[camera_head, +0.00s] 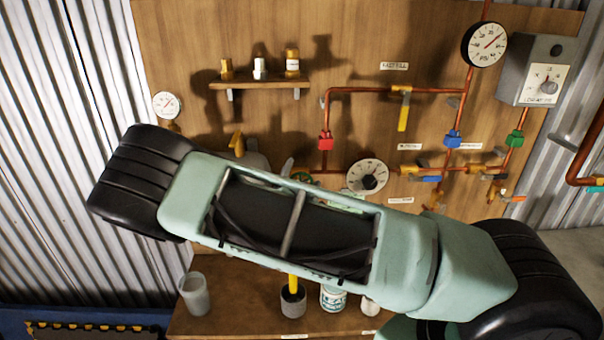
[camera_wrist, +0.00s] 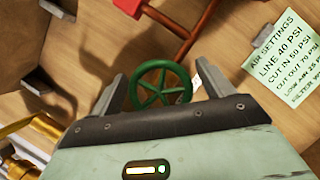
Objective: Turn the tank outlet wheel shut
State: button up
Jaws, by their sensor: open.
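A green five-spoked hand wheel (camera_wrist: 161,88), which I take for the tank outlet wheel, shows in the wrist view. My gripper (camera_wrist: 163,72) is open, with one finger to the left of the wheel and one to the right. The wheel appears between the fingers, and whether either touches it I cannot tell. In the head view a small part of the green wheel (camera_head: 300,175) shows above my arm. My arm hides most of it, along with most of my gripper and the tank.
Copper pipes with a red fitting (camera_head: 326,141) and a yellow lever (camera_head: 403,110) run on the wooden board. A dial (camera_head: 368,178) is close right of the wheel. A bench (camera_head: 235,322) below bears a grey cup (camera_head: 195,294) and jars. A settings note (camera_wrist: 285,55) hangs at right.

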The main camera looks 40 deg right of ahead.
jog(key=c, duration=1)
jog(key=shift+o, duration=0.2)
jog(key=shift+m, duration=0.3)
jog(key=m+g+b, duration=0.1)
jog(key=m, duration=0.2)
jog(key=shift+d+f+g, duration=0.1)
jog(key=shift+f+g, duration=0.05)
jog(key=shift+g, duration=0.25)
jog(key=m, duration=0.2)
jog(key=m+g+b, duration=0.1)
jog(key=m, duration=0.1)
jog(key=shift+m+g+y, duration=0.3)
jog(key=shift+m, duration=0.1)
jog(key=m+y, duration=0.1)
jog(key=m, duration=0.2)
jog(key=shift+f+g, duration=0.1)
jog(key=shift+g, duration=0.2)
jog(key=shift+f+m+y, duration=0.2)
jog(key=shift+m+y, duration=0.9)
jog(key=shift+m, duration=0.8)
